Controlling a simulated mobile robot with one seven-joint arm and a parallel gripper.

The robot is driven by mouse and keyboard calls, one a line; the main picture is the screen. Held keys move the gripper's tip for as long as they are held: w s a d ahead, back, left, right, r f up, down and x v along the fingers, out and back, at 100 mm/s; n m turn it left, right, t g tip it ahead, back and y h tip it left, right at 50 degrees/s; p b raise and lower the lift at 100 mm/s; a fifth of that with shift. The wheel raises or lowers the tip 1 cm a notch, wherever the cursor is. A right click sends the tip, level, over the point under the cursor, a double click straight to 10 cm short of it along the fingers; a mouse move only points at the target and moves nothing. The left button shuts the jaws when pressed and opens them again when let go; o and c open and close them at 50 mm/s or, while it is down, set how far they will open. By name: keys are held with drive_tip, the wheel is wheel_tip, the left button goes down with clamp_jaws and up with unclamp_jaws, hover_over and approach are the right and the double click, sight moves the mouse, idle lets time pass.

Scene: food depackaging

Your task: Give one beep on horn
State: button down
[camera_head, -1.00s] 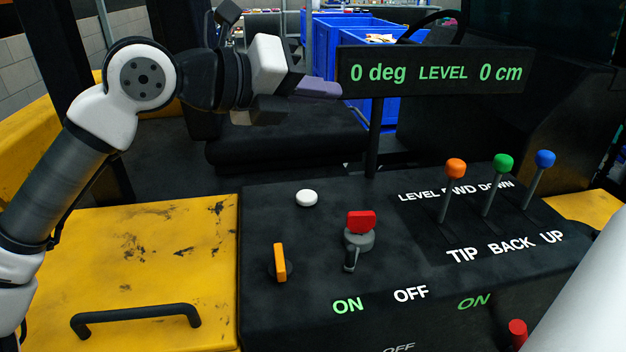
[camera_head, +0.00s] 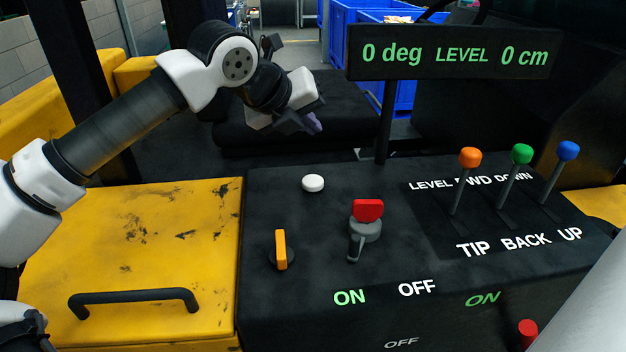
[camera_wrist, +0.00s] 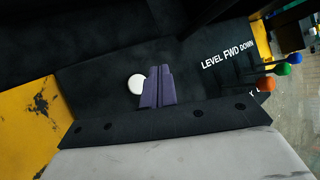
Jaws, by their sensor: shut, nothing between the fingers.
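A round white button (camera_head: 313,183) sits on top of the black console (camera_head: 280,215), near its back left. No label marks it as the horn. My gripper (camera_head: 314,126) is above and behind the button, apart from it, with its purple fingers together and empty. In the wrist view the closed fingertips (camera_wrist: 157,72) appear just right of the white button (camera_wrist: 136,84), partly overlapping its edge. How high the fingers are above it is hard to tell there.
An orange switch (camera_head: 281,249) and a red-topped key switch (camera_head: 366,228) stand in front of the button. Orange (camera_head: 470,157), green (camera_head: 522,153) and blue (camera_head: 568,150) levers rise at the right. A display sign (camera_head: 455,54) reading 0 deg, LEVEL, 0 cm stands behind.

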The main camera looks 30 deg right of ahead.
drive_tip(key=b, duration=0.4)
hover_over(309, 183)
wheel_tip(309, 183, down, 7)
drive_tip(key=shift+f+b, duration=0.7)
drive_tip(key=shift+b, duration=0.1)
drive_tip(key=shift+f, duration=0.1)
idle(1.1)
drive_tip(key=shift+f+b, duration=0.3)
drive_tip(key=shift+b, duration=0.35)
drive_tip(key=shift+f+b, duration=0.45)
drive_tip(key=shift+b, duration=0.1)
idle(0.4)
drive_tip(key=shift+r, duration=0.1)
idle(0.3)
drive_tip(key=shift+r+p, duration=0.4)
drive_tip(key=shift+r, duration=0.4)
